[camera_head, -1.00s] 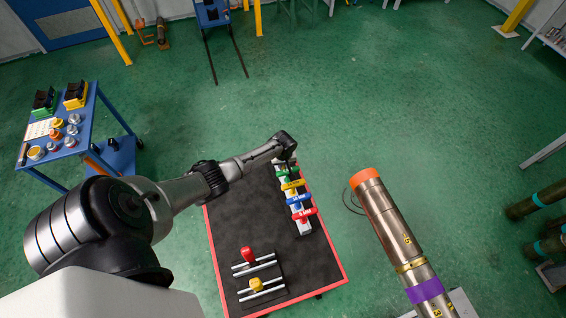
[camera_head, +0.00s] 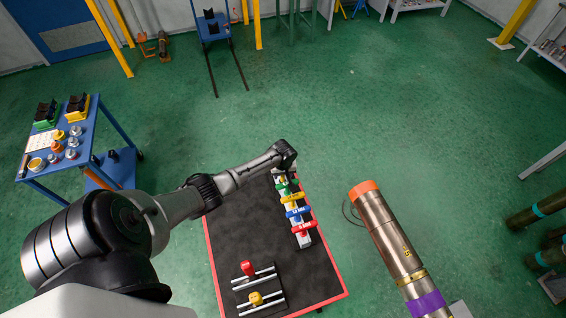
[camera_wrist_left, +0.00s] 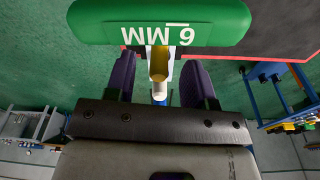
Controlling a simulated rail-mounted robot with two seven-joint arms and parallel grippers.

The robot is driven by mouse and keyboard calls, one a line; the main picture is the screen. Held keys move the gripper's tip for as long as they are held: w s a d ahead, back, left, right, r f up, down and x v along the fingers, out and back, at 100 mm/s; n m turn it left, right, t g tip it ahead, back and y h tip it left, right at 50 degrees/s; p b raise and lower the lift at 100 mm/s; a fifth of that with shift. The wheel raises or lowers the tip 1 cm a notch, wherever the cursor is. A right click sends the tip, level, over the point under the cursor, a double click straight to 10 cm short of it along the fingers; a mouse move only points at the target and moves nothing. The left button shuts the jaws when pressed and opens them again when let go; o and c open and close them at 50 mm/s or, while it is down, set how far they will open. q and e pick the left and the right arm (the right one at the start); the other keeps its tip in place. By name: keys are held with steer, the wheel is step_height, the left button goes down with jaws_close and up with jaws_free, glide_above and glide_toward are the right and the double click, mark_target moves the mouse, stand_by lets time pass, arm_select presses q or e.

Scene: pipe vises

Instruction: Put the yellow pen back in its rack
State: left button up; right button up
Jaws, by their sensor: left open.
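In the left wrist view, a small yellow cylinder (camera_wrist_left: 159,62), likely the yellow pen, shows between the two purple fingers of my left gripper (camera_wrist_left: 160,82), with a white part behind it. The fingers are open, with gaps on both sides of the cylinder. A green block (camera_wrist_left: 160,22) marked 6 MM lies just beyond the fingertips. In the head view, my left gripper (camera_head: 285,163) is at the far end of a pale rack (camera_head: 305,240) with green, yellow, blue and red handles. The wrist hides part of that end. My right gripper is not in view.
The rack stands on a black, red-edged table (camera_head: 235,225). A smaller stand (camera_head: 268,281) with a red and a yellow knob is at its near end. A large metal pipe (camera_head: 385,235) with an orange end is to the right. A blue cart (camera_head: 85,140) stands left.

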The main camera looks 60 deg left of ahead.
arm_select(q)
step_height(320, 180, up, 10)
steer(key=d, duration=0.1)
steer(key=shift+s+r+p, duration=0.2)
steer(key=shift+s+p, duration=0.05)
steer(key=shift+p, duration=0.1)
stand_by(0.4)
